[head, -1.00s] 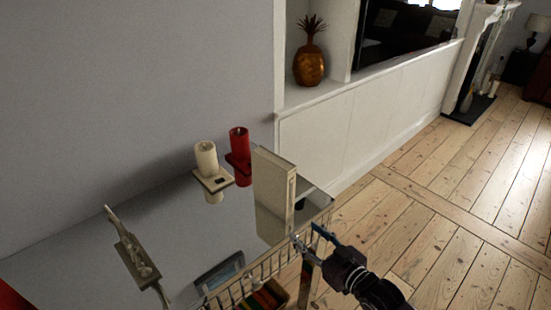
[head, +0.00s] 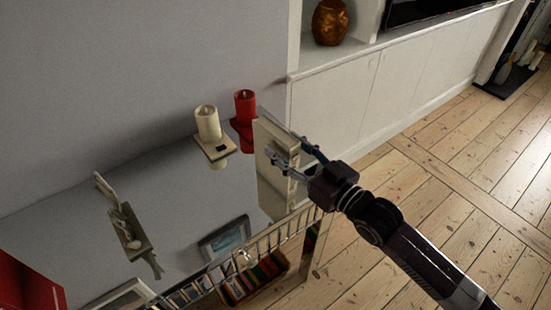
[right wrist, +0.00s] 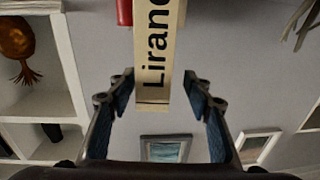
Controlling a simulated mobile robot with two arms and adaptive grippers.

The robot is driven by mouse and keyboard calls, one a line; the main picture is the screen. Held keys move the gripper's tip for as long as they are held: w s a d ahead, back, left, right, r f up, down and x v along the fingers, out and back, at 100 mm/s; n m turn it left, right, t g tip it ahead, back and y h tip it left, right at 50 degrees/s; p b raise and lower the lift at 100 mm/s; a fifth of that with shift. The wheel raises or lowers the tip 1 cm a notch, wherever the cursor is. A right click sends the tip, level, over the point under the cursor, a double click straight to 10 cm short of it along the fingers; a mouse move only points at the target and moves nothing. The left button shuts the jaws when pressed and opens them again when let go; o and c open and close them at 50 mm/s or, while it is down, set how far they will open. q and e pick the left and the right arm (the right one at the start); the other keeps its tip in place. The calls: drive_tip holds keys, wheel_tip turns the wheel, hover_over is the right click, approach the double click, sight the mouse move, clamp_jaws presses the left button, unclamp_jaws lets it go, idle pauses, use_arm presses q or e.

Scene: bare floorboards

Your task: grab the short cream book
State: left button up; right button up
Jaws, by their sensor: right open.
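The short cream book (head: 265,135) stands upright near the right end of a shiny, mirror-like tabletop in the head view. In the right wrist view the book (right wrist: 158,50) shows its spine with dark lettering reading "Liran", partly cut off at the top. My right gripper (head: 291,153) is open at the book's right side, its fingers overlapping the book in the head view. In the right wrist view the open fingertips (right wrist: 161,88) lie to either side of the spine's lower end, with gaps on both sides. My left gripper is not in view.
A red candle (head: 245,106) on a holder stands close behind the book, and a cream candle (head: 207,122) is left of it. A figurine (head: 127,230) is farther left. A railing (head: 262,240) runs along the table's front edge. Open floorboards (head: 430,200) lie to the right.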

sight(276, 136)
drive_tip(key=x, duration=0.1)
drive_tip(key=b+x, duration=0.2)
drive_tip(key=x, duration=0.1)
drive_tip(key=shift+w+d+f, duration=0.2)
drive_tip(key=shift+w, duration=0.15)
drive_tip(key=shift+w+a, duration=0.25)
drive_tip(key=shift+w, duration=0.05)
drive_tip(key=shift+r, duration=0.1)
clamp_jaws()
drive_tip(key=shift+r, duration=0.15)
